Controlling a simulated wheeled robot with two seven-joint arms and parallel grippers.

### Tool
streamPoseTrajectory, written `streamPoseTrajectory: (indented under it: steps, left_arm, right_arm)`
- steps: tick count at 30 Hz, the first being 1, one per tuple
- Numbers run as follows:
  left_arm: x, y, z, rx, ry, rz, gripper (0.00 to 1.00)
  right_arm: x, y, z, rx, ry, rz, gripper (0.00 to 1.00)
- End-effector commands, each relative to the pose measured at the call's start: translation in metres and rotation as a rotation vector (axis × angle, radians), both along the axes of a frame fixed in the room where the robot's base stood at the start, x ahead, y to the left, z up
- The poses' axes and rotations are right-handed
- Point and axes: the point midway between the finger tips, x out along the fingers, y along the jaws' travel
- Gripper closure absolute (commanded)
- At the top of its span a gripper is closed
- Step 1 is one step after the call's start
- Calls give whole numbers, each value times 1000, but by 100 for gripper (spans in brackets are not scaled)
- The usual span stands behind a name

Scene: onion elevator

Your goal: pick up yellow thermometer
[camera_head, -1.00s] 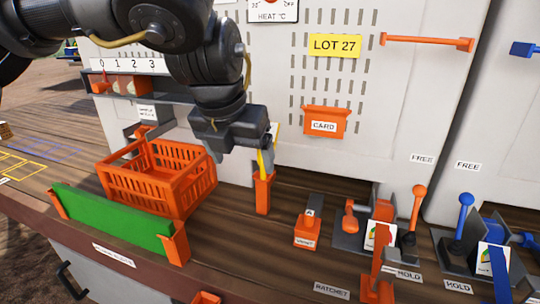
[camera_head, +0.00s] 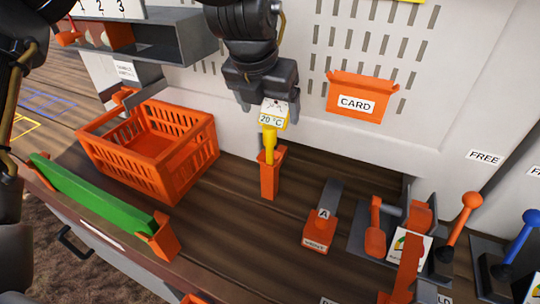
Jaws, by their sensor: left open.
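The yellow thermometer (camera_head: 269,141) stands upright in an orange holder (camera_head: 269,178) on the wooden bench. Its yellow head carries a white label reading "20 °C". My left gripper (camera_head: 268,104) is open and points down at the thermometer's head, with one finger on each side of it. Whether the fingers touch the head cannot be told. My right gripper is not in view.
An orange crate (camera_head: 190,178) stands left of the holder, with a green panel (camera_head: 90,198) in front of it. An orange card box (camera_head: 358,97) is on the wall behind. Right of the holder are an orange-based device (camera_head: 320,235) and levers (camera_head: 462,225).

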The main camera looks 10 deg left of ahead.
Motion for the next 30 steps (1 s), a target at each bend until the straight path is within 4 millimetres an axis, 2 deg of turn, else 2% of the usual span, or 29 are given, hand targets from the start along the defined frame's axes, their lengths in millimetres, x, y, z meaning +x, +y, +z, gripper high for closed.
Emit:
streamPoseTrajectory:
  steps: [3, 11, 16, 21, 29, 30]
  left_arm:
    - [4, -1, -10, 0, 1, 0, 18]
    - [8, -1, -17, -1, 2, 0, 18]
    - [20, -2, -37, 0, 4, 1, 18]
    - [27, -4, -57, 0, 1, 0, 18]
    - [28, -4, -61, -1, -1, 1, 18]
    - [28, -4, -61, -1, -1, 1, 22]
  right_arm:
    - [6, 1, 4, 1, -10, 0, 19]
    - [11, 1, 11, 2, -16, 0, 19]
    - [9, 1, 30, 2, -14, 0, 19]
    - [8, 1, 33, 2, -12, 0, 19]
    - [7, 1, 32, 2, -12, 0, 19]
    - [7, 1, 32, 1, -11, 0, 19]
